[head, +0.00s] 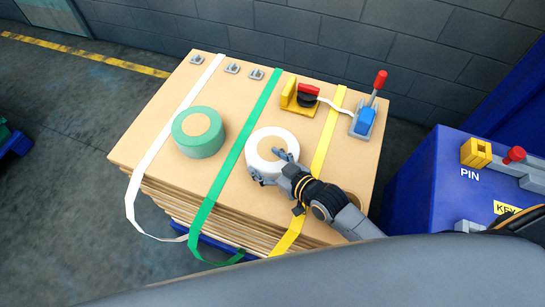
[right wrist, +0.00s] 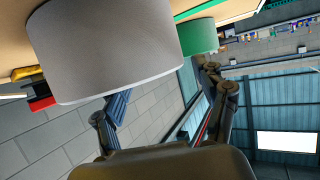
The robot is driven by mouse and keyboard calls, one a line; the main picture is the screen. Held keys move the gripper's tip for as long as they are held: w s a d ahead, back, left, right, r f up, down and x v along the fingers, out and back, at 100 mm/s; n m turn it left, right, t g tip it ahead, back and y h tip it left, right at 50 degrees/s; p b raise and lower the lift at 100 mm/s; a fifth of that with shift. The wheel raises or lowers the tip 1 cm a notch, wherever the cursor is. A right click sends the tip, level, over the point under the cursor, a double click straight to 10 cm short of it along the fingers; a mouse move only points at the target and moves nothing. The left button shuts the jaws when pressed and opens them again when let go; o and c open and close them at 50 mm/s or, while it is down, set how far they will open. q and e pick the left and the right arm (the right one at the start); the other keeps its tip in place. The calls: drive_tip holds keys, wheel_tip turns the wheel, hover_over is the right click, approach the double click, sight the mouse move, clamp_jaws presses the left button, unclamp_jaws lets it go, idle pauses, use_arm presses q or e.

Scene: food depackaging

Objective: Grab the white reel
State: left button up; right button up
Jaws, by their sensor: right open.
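The white reel (head: 262,139) lies flat on top of the cardboard stack (head: 160,105), between the green and yellow straps. It looms large at the upper left of the right wrist view (right wrist: 105,45). My right gripper (head: 270,167) is at the reel's near right side, with one finger over its top and the other by its near side. Its fingers are open in the right wrist view (right wrist: 165,112), with the reel close by. I cannot tell whether they touch it. My left gripper is not in view.
A green reel (head: 203,147) stands left of the white one. White, green (head: 232,180) and yellow (head: 322,150) straps cross the stack. A yellow-and-red tool (head: 298,95) and a blue, red-handled device (head: 367,117) sit behind. A blue cabinet (head: 425,190) stands right.

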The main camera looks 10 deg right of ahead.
sight(260, 158)
drive_tip(key=b+x, duration=0.1)
drive_tip(key=x, duration=0.2)
drive_tip(key=shift+w+a+f, duration=0.1)
drive_tip(key=shift+w+f, duration=0.05)
drive_tip(key=c, duration=0.4)
clamp_jaws()
drive_tip(key=shift+r, duration=0.2)
